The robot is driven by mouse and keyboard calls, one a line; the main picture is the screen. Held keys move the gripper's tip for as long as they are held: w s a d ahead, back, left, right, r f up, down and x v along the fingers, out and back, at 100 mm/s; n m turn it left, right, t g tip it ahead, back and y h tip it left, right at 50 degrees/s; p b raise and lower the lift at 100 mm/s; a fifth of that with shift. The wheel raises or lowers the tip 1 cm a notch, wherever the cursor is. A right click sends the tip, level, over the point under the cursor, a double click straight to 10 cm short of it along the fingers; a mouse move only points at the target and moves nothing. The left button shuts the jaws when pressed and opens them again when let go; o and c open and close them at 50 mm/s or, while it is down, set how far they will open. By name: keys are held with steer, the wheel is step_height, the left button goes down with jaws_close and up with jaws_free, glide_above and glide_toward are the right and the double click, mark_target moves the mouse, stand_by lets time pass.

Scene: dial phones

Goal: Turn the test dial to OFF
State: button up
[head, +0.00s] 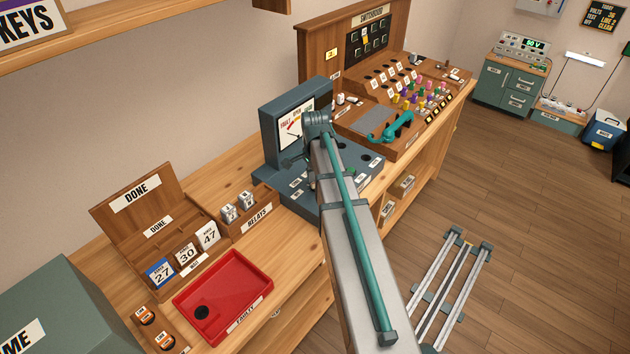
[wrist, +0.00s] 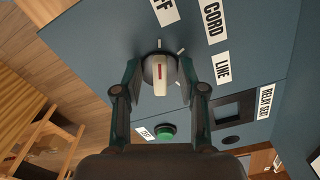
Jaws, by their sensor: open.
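The test dial (wrist: 160,88), a pale knob with a red mark on a dark round base, sits on the blue-grey panel (wrist: 95,35) in the wrist view. Tick marks fan out around it. Labels reading CORD (wrist: 213,20) and LINE (wrist: 223,68) are beside it, and a partly cut-off label ending in FF (wrist: 165,11) is at the top. My gripper (wrist: 160,76) is open, one finger on each side of the dial. I cannot tell whether the fingers touch it. In the head view my arm hides the dial on the test set (head: 334,212).
A green button (wrist: 166,131) and a dark square recess (wrist: 234,110) lie close by on the panel. The upright meter (head: 296,127) stands behind the panel. The switchboard (head: 330,40) is to the right, and a red tray (head: 225,292) and relay rack (head: 257,218) are to the left.

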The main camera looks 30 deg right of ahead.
step_height(320, 180, up, 12)
stand_by(0.6)
